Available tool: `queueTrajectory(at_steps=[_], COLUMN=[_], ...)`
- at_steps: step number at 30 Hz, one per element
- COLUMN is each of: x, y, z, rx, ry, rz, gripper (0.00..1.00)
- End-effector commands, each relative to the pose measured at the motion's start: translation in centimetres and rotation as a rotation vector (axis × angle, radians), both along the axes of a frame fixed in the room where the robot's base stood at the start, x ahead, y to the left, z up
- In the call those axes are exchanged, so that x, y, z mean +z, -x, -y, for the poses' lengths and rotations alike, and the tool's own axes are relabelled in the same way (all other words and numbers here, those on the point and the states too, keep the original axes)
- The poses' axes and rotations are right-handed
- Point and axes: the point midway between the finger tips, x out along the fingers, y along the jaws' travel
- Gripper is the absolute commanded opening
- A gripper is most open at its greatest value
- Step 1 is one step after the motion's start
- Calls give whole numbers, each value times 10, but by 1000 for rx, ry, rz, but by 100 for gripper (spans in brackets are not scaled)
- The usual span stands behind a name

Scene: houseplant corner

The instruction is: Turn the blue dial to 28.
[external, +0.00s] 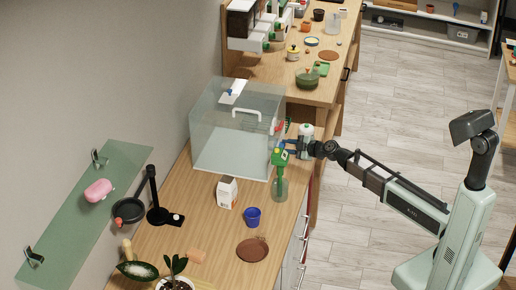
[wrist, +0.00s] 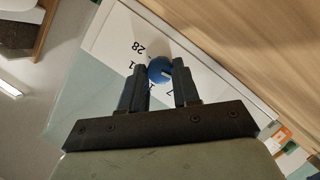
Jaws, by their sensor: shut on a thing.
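The blue dial (wrist: 159,70) shows in the wrist view on a white panel (wrist: 112,35) with black numbers around it. Other numbers beside the fingers are partly hidden. A small pale mark shows on the dial's face, but I cannot tell which number it points to. My gripper (wrist: 160,82) is shut on the dial, with one dark finger on each side. In the external view my gripper (external: 292,147) is at the counter's right edge, behind the green spray bottle; I cannot make out the dial clearly there.
A green spray bottle (external: 280,188) stands close to my gripper. A clear box (external: 232,140) with a white handle stands to its left. A carton (external: 227,192), a blue cup (external: 252,217) and a brown saucer (external: 262,248) are nearer on the counter. The floor on the right is open.

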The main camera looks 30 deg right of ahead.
Motion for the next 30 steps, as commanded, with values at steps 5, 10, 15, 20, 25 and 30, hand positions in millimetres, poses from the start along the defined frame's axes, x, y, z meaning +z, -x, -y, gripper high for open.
queueTrajectory(at_steps=[5,10,15,20,25,30], x=[0,0,1,2,2,2], y=[0,0,-1,-2,-3,-4], z=[0,0,1,2,3,4], rx=[0,1,1,0,0,0], ry=[-1,-19,-74,-159,-271,-387], rz=[-1,-20,-74,-160,-272,-388], gripper=[1,1,1,1,1,1])
